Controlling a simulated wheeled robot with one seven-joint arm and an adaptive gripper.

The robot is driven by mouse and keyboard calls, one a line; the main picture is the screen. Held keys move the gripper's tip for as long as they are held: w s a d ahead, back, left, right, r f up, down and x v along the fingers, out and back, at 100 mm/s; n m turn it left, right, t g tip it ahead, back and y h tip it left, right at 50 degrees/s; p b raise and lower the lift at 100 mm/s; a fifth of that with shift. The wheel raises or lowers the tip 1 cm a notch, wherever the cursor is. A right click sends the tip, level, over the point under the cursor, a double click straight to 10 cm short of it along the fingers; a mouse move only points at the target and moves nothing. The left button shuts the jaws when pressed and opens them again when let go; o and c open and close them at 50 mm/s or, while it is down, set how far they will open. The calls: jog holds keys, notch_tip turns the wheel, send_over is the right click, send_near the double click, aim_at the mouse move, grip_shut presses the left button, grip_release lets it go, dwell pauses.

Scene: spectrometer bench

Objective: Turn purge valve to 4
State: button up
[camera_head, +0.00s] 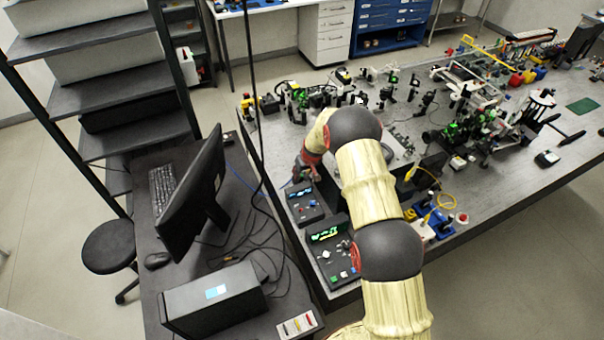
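My arm reaches over the bench from the lower right, and its end bends down at the near left part of the optical table. My gripper (304,176) is small and dark there, just behind a black control box (311,214) with a lit blue display and small coloured knobs. I cannot tell whether its fingers are open or shut, or whether they touch anything. A second black control box (340,282) with a green display and coloured buttons stands nearer. I cannot make out which part is the purge valve, and no number 4 is readable.
The optical table (505,178) carries many crowded optical mounts (345,88). At left a desk holds a monitor (193,193), a keyboard (163,196), a computer case (212,300) and loose cables. Yellow and blue parts (430,222) stand right of my arm.

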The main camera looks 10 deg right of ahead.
jog(key=shift+w+f, duration=0.3)
jog(key=shift+f, duration=0.3)
jog(key=shift+c, duration=1.4)
grip_shut()
